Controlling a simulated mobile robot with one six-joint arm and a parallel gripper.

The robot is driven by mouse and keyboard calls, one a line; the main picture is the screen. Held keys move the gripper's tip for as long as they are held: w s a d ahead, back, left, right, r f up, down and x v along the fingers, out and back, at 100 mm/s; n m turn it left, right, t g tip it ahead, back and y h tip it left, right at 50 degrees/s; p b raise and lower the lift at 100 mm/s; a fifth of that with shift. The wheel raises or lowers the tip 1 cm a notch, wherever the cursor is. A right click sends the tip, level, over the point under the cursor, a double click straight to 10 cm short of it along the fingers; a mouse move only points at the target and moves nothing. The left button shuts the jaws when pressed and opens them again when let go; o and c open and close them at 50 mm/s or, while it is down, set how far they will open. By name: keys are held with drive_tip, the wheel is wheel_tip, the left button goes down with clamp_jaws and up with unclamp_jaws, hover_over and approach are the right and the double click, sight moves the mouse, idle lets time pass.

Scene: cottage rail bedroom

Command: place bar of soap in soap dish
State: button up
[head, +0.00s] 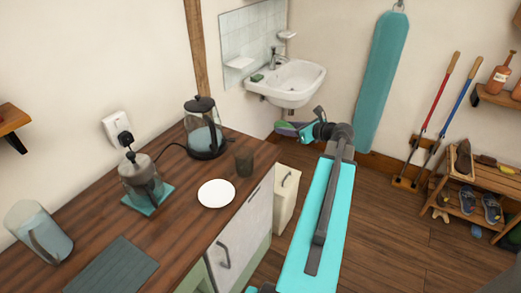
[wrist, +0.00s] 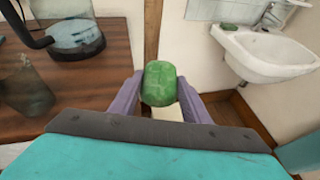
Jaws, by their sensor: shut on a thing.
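My gripper (wrist: 160,92) is shut on a green bar of soap (wrist: 160,74), which sits between its two purple fingers in the wrist view. Two small white holders are on the tiled wall, one at left (head: 240,62) and one at upper right (head: 287,35); I cannot tell which is the soap dish. Both look empty.
A white washbasin (head: 292,82) hangs on the wall, with a second green block (head: 257,78) on its left rim; the block also shows in the wrist view (wrist: 229,27). A wooden counter (head: 175,225) holds a kettle (head: 205,135), white plate (head: 216,193) and dark cup (head: 244,160).

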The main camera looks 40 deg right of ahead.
drive_tip(key=shift+s+d, duration=0.1)
drive_tip(key=shift+d, duration=0.05)
drive_tip(key=shift+s+d+f+n+y, duration=0.3)
drive_tip(key=shift+s+d+n+y, duration=0.3)
drive_tip(key=s+d+n+y+b, duration=0.1)
drive_tip(key=s+n+y, duration=0.2)
drive_tip(key=s, duration=0.3)
drive_tip(key=shift+d+n+g+y+b, duration=0.25)
drive_tip(key=shift+n+g+y+b, duration=0.05)
drive_tip(key=shift+g+y+b, duration=0.1)
drive_tip(key=shift+w+a, duration=0.1)
drive_tip(key=w+a, duration=0.3)
drive_tip(key=w+a+f+p, duration=0.1)
drive_tip(key=w+a, duration=0.2)
drive_tip(key=w+a+p, duration=0.1)
drive_tip(key=w+a, duration=0.2)
drive_tip(key=shift+a+f, duration=0.2)
drive_tip(key=shift+a, duration=0.05)
drive_tip(key=shift+w, duration=0.1)
